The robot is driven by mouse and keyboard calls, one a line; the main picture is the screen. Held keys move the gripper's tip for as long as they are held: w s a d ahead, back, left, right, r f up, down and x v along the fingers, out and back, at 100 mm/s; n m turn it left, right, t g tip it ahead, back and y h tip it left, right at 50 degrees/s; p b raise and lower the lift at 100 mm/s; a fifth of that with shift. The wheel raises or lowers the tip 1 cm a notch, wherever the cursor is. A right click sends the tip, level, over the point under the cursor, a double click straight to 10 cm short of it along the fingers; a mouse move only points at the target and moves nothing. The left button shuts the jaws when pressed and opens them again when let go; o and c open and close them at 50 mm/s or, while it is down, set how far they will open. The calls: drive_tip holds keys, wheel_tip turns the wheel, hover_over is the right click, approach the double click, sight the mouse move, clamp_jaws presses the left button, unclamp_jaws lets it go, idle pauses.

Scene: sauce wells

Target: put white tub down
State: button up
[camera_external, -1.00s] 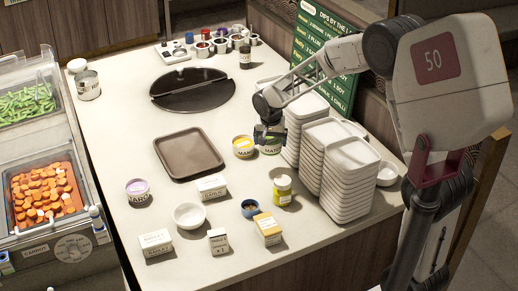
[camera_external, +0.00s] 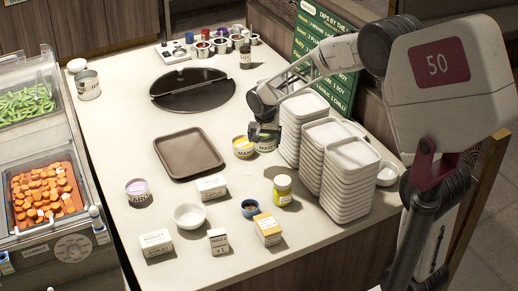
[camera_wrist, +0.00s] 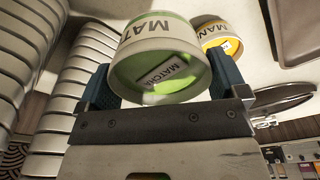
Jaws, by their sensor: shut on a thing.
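The white tub (camera_external: 265,147) is marked with letters starting "MAT", with a green end and a "MATCHA" label in the wrist view (camera_wrist: 155,62). My gripper (camera_external: 264,132) is shut on it, with a blue-grey finger on each side in the wrist view (camera_wrist: 163,82). The tub is left of the stacked white trays. In the external view my gripper covers its top. I cannot tell whether its base touches the counter.
A yellow mango tub (camera_external: 243,147) stands close at the left of the held tub. Tray stacks (camera_external: 325,140) rise at the right. A brown tray (camera_external: 188,154) lies to the left. Bare counter lies between the brown tray and jar.

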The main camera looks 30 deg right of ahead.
drive_tip(key=w+a, duration=1)
hover_over(190, 159)
drive_tip(key=shift+s+a+r, duration=0.1)
drive_tip(key=shift+s+r, duration=0.05)
drive_tip(key=shift+r, duration=0.15)
drive_tip(key=shift+f, duration=0.1)
drive_tip(key=shift+f, duration=3)
drive_tip(key=shift+f, duration=1.9)
drive_tip(key=shift+f, duration=0.15)
drive_tip(key=o, duration=0.7)
